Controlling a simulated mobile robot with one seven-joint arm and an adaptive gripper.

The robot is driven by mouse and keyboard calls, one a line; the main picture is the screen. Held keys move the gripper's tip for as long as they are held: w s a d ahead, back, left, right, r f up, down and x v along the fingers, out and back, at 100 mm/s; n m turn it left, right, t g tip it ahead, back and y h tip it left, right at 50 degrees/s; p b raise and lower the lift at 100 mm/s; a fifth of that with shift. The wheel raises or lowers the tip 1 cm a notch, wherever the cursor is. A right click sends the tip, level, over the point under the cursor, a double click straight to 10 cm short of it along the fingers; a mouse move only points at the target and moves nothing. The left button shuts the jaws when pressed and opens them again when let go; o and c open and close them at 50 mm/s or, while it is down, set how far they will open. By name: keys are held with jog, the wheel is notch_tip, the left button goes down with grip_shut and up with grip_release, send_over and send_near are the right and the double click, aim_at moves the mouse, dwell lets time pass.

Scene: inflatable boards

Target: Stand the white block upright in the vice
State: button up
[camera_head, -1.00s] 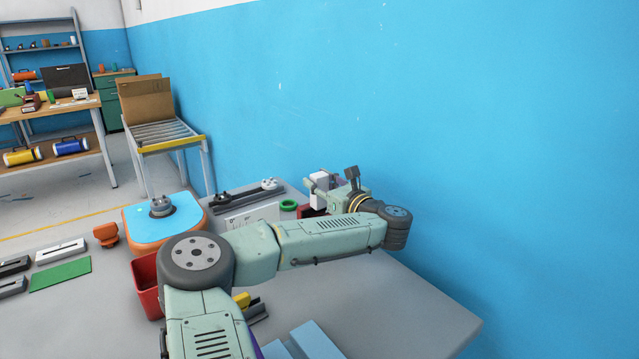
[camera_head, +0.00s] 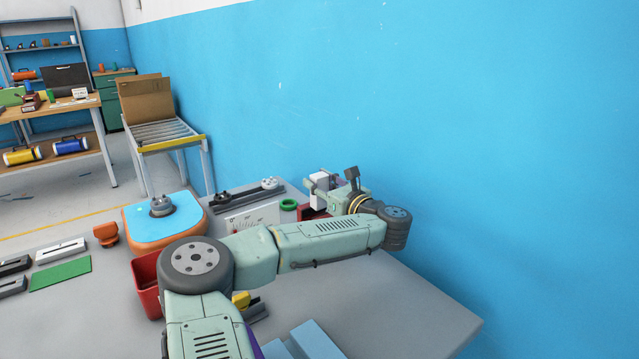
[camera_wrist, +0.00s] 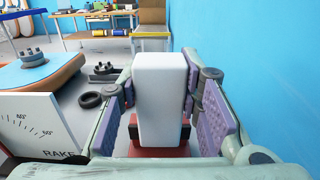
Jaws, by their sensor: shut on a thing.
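The white block (camera_wrist: 160,95) stands upright in the middle of the wrist view, between the purple pads of my gripper (camera_wrist: 159,98). My gripper is shut on it from both sides. The red vice (camera_wrist: 155,152) is at the block's lower end, with dark jaw parts to either side. I cannot tell whether the block rests in the jaws or is just above them. In the head view the block (camera_head: 319,181) is upright at the end of my arm, and the red vice (camera_head: 308,212) is partly hidden by my arm.
The blue wall (camera_head: 470,150) is close on the right.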

jog(key=shift+f+b, duration=0.75)
jog(key=shift+f, duration=0.6)
